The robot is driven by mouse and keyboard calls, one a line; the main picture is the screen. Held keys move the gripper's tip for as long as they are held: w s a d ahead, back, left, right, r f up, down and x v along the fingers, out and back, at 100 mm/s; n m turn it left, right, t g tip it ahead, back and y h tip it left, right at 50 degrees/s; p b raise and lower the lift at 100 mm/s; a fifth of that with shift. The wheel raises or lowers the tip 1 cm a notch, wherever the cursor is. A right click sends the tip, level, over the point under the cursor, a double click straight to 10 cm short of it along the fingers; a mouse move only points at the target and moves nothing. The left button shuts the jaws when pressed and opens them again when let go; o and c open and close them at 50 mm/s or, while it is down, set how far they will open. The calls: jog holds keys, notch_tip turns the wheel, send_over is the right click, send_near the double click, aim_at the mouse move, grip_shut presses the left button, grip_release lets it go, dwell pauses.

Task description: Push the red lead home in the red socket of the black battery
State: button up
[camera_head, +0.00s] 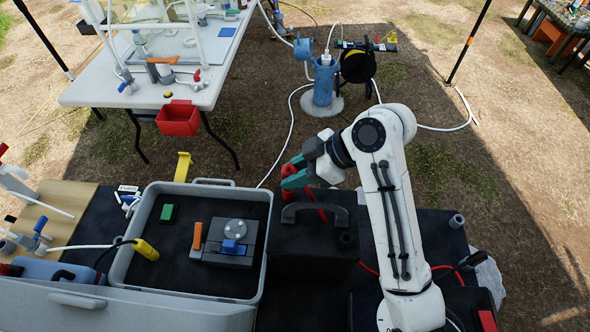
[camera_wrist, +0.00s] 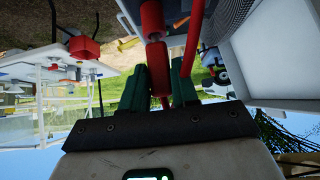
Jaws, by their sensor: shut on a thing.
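The black battery (camera_head: 316,245), a dark case with a carrying handle, stands right of the grey tray. My gripper (camera_head: 290,176) is at its far edge, its green fingers low. In the wrist view my gripper (camera_wrist: 160,88) is shut on the red lead's plug (camera_wrist: 158,66). The plug lines up with a red cylindrical part (camera_wrist: 152,18) that looks like the red socket; the two meet or nearly meet, and I cannot tell how deep the plug sits. The red cable (camera_wrist: 194,38) runs beside the right finger.
The grey tray (camera_head: 128,240) holds a yellow-ended cable, a green block and a dark device with a blue part. A red bin (camera_head: 178,118) hangs at the white table (camera_head: 85,90). A blue wellhead (camera_head: 324,85) stands on open ground behind. Red cable (camera_head: 445,268) lies right of my arm.

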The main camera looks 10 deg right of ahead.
jog(key=shift+f, duration=0.35)
jog(key=o, duration=1)
jog(key=v, duration=1)
jog(key=shift+d+r, duration=0.3)
jog(key=shift+d, duration=0.15)
